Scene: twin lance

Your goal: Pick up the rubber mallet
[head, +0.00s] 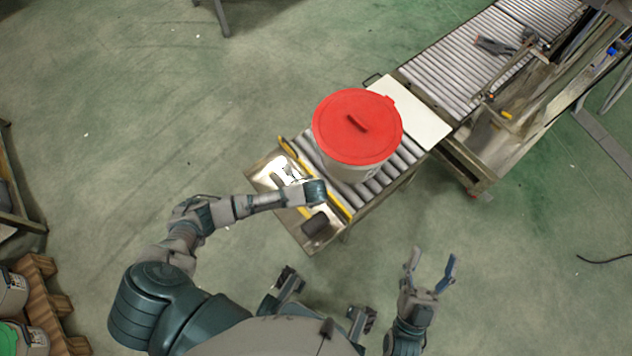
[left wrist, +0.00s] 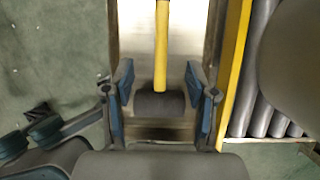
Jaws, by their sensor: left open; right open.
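The rubber mallet has a black head (head: 316,224) and a yellow handle. It lies on the metal shelf beside the roller conveyor. In the left wrist view its black head (left wrist: 158,104) is low in the middle and its handle runs up. My left gripper (left wrist: 160,92) is open, with its blue fingers on either side of the mallet head in that view. I cannot tell its height above the mallet. In the head view my left wrist partly covers the shelf and hides the fingers. My right gripper (head: 432,256) is open and empty over the floor.
A white bucket with a red lid (head: 357,127) stands on the conveyor rollers (head: 402,158), close to my left wrist. A yellow rail (left wrist: 236,70) runs between shelf and rollers. A pallet with containers is at lower left. The green floor around is mostly clear.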

